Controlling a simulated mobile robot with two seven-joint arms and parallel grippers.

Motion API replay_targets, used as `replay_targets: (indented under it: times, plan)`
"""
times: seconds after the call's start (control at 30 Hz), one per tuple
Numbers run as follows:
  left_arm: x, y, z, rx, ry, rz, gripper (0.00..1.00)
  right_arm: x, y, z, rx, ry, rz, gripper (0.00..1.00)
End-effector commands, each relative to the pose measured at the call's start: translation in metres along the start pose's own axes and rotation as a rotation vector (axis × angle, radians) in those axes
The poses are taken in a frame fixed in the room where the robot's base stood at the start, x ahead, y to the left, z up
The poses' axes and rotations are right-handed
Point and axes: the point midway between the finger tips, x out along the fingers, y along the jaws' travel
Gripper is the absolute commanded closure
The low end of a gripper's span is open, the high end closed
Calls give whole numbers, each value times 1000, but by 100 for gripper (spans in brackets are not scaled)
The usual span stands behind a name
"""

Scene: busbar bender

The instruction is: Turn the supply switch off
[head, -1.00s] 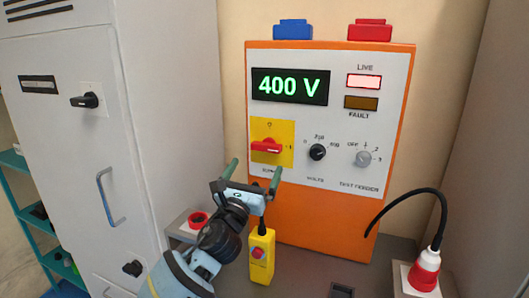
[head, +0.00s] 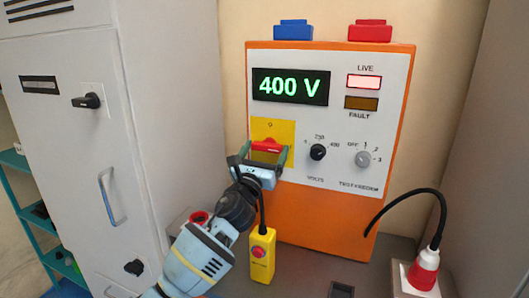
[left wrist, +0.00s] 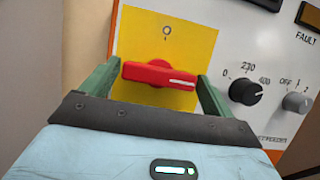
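The red supply switch (head: 268,145) sits on a yellow plate (head: 287,128) on the front of the orange test unit. In the left wrist view its red handle (left wrist: 158,74) lies nearly level, with its white mark at the right end and the "O" above it on the yellow plate (left wrist: 190,40). My left gripper (head: 257,155) is open at the switch, with one green finger on each side of the handle. From these views I cannot tell whether the fingers touch it. My right gripper is not in view.
The display (head: 290,86) reads 400 V and the LIVE lamp (head: 364,81) is lit. The black volts knob (head: 317,152) and grey feeder knob (head: 363,158) are right of the switch. A grey cabinet (head: 160,120) stands left.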

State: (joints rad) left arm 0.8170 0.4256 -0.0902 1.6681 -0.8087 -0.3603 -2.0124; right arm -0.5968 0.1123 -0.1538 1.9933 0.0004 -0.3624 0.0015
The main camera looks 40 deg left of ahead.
Motion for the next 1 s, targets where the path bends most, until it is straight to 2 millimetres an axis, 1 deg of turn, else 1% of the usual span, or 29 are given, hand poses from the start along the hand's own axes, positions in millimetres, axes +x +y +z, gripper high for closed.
replay_targets:
  times: [0.03, 0.23, 0.57, 0.77, 1.0]
  plan:
    - [0, 0, 0, 0, 0, 0, 19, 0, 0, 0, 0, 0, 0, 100]
    - [0, 0, 0, 0, 0, 0, 45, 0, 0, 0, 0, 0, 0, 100]
    - [0, -1, 0, -44, 0, 18, 45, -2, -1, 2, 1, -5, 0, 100]
    - [0, -2, 1, -153, 0, 62, 45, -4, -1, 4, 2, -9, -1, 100]
    - [0, -3, 2, -351, -2, 144, 45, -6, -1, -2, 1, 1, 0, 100]
